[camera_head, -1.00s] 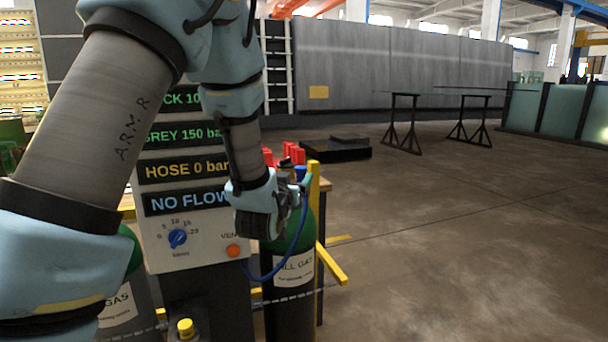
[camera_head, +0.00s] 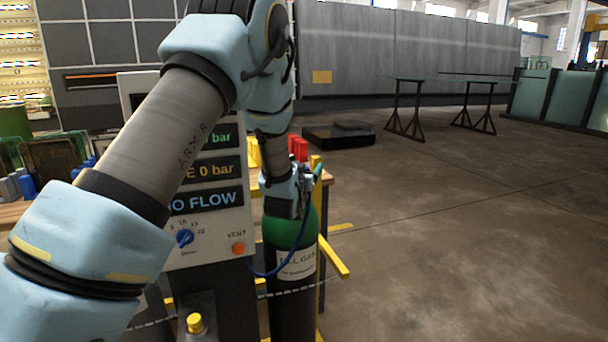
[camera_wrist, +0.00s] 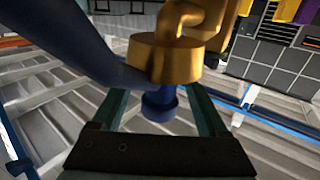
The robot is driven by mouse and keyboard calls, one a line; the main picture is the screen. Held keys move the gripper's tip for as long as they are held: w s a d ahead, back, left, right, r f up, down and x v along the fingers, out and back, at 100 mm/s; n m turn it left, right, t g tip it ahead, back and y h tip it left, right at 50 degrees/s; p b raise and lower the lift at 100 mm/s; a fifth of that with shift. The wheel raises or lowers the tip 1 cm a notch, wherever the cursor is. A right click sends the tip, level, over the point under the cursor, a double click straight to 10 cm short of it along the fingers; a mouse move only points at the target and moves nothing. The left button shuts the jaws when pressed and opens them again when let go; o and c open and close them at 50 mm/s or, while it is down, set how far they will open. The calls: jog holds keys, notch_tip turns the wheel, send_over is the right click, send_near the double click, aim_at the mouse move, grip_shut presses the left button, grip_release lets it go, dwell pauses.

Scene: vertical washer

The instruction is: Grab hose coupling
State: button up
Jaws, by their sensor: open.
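In the wrist view, a blue knob-like piece (camera_wrist: 160,104), apparently the hose coupling, sits under a brass fitting (camera_wrist: 163,60). My gripper (camera_wrist: 161,97) is open, with one teal finger on each side of the blue piece. I see gaps beside the blue piece, and contact cannot be told. A thick blue hose (camera_wrist: 70,45) crosses the upper left. In the head view, my gripper (camera_head: 312,184) is at the top of the green fill gas cylinder (camera_head: 290,232). The thin blue hose (camera_head: 272,272) loops in front of this cylinder. The coupling is hidden there by my wrist.
A control panel (camera_head: 205,225) with HOSE 0 bar and NO FLOW displays stands left of the cylinder, partly behind my arm. A yellow post and rails (camera_head: 334,258) flank the cylinder, with a chain in front. Red items (camera_head: 299,149) stand behind.

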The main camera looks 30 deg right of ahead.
jog(key=shift+c, duration=0.2)
grip_shut()
dwell(0.4)
